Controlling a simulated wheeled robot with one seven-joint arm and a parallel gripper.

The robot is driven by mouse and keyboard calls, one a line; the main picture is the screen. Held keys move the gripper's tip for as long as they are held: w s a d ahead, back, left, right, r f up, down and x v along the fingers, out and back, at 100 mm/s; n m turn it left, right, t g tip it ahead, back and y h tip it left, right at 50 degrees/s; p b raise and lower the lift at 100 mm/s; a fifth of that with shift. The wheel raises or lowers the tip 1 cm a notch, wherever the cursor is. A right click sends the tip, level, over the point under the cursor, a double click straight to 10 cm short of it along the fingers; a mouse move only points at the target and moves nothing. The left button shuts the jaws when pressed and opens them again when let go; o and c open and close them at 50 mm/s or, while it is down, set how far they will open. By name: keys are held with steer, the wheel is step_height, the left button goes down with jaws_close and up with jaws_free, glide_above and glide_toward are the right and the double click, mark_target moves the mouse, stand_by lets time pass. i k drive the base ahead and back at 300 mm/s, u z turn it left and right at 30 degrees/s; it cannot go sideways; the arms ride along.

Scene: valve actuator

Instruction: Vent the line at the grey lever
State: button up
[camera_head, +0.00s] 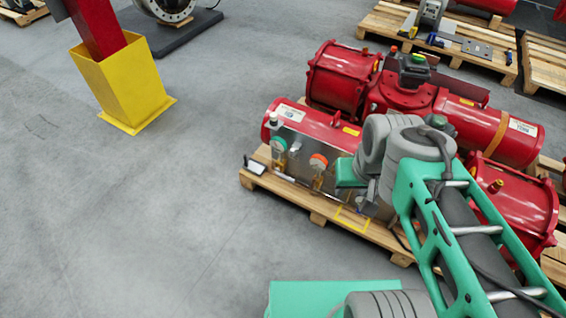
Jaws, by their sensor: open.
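A metal panel (303,143) stands at the front of a red valve actuator (409,97). A fitting with a green top (279,146) and a fitting with an orange top (318,166) are on the panel's face. I cannot make out a grey lever for certain; the details are small, and my arm covers the panel's right side. The end of my arm, with my gripper (347,174), is at the right part of the panel. My gripper is open, mostly hidden by my own wrist, and its fingertips are not clear. I cannot tell whether it touches anything.
The actuator rests on a wooden pallet (318,214). A small dark and white item (254,165) is at the pallet's left corner. A yellow post guard (122,84) stands at the upper left. Another pallet with parts (476,68) is behind. The grey floor at left is clear.

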mark_target(288, 179)
steer(key=u, duration=1.2)
steer(key=i, duration=0.4)
steer(key=u, duration=1.1)
